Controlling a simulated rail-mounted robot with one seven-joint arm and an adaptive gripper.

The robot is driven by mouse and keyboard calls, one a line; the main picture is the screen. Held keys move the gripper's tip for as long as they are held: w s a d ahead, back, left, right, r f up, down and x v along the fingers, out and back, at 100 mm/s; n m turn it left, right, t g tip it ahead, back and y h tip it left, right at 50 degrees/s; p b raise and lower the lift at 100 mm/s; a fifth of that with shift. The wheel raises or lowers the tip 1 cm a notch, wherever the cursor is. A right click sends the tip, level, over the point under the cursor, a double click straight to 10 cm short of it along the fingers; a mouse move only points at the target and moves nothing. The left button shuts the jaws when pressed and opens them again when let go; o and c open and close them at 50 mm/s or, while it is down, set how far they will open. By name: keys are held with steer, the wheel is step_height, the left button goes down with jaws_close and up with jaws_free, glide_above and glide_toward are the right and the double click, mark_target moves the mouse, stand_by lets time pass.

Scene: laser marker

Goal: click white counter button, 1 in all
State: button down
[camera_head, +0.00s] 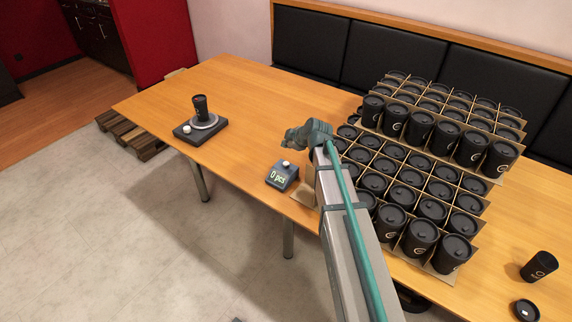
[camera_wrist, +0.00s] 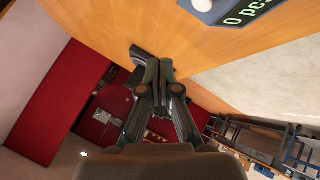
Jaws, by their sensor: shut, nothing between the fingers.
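The counter (camera_head: 280,179) is a small dark blue-grey box near the front edge of the wooden table, with a display reading "0 pcs". Its white button (camera_head: 286,163) is a round knob on top, standing uncovered. In the wrist view the counter (camera_wrist: 232,14) is cut off by the top right edge, and part of the white button (camera_wrist: 203,4) shows. My gripper (camera_wrist: 153,62) is shut and empty over the table, apart from the counter.
Black cups in stacked cardboard dividers (camera_head: 477,203) fill the table's right side, close to my arm. A turntable base (camera_head: 187,137) with a black cup (camera_head: 200,107) stands at left. A loose cup (camera_head: 539,266) and a small black round object (camera_head: 525,310) lie far right. The table between turntable and counter is clear.

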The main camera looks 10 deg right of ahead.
mark_target(285, 163)
step_height(285, 163, down, 6)
steer(key=b, duration=0.3)
steer(key=shift+f, duration=0.25)
steer(key=shift+s+f+b, duration=0.25)
steer(key=shift+f+b, duration=0.4)
steer(key=shift+b, duration=0.35)
steer(key=shift+s+f+b, duration=0.2)
steer(key=shift+f+b, duration=0.4)
steer(key=shift+b, duration=0.35)
stand_by(2.4)
steer(key=shift+w+r, duration=0.1)
steer(key=shift+r, duration=0.1)
steer(key=shift+w+d+r+p, duration=0.15)
steer(key=shift+w+r+p, duration=0.1)
steer(key=shift+r, duration=0.45)
steer(key=shift+w+d+r+p, duration=0.1)
steer(key=shift+w+r+p, duration=0.1)
steer(key=shift+r, duration=0.45)
steer(key=shift+a+r+p, duration=0.1)
steer(key=shift+r+p, duration=0.2)
steer(key=shift+r, duration=0.8)
steer(key=shift+a, duration=0.15)
